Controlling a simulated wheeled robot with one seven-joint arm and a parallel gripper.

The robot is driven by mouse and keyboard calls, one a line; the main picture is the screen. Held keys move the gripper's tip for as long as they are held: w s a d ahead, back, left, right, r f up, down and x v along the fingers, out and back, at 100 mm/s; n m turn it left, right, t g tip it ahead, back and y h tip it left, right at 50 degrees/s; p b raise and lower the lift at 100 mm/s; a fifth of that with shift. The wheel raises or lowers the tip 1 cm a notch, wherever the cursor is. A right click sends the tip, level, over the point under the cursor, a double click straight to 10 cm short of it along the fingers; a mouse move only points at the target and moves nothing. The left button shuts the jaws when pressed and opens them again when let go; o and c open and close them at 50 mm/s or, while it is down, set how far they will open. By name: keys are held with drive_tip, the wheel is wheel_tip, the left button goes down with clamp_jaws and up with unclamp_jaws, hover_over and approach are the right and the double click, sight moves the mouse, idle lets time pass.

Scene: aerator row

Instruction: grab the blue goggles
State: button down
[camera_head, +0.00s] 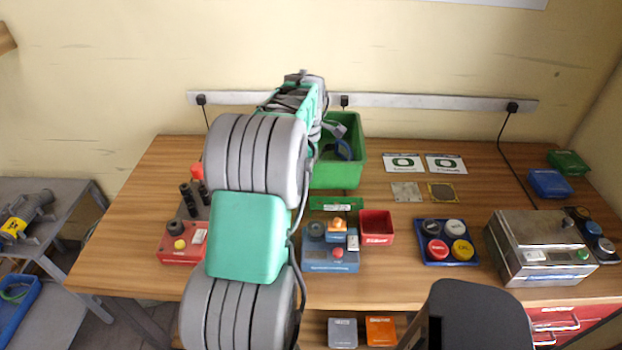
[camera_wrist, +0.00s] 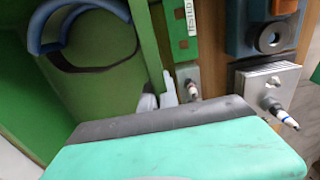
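The blue goggles (camera_head: 343,150) lie inside the green bin (camera_head: 350,178) at the back of the bench, partly hidden by my arm in the head view. In the wrist view the goggles (camera_wrist: 72,22) show as a blue curved frame at the upper left, with a dark band below it, against the green bin wall. My gripper (camera_head: 335,129) is over the bin, near the goggles and mostly hidden behind my arm. In the wrist view pale finger parts (camera_wrist: 157,96) show beyond a teal housing, apart from the goggles. Their opening is unclear.
A red box (camera_head: 376,228) and a blue control unit (camera_head: 331,250) stand in front of the bin. A wall rail (camera_head: 420,101) runs behind.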

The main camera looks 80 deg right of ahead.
sight(311, 187)
drive_tip(key=shift+s+d+f, duration=0.15)
drive_tip(key=shift+f, duration=0.8)
drive_tip(key=shift+s+d+f, duration=0.15)
drive_tip(key=shift+f, duration=0.95)
drive_tip(key=c, duration=2.1)
unclamp_jaws()
drive_tip(key=shift+f, duration=0.15)
drive_tip(key=o, duration=0.5)
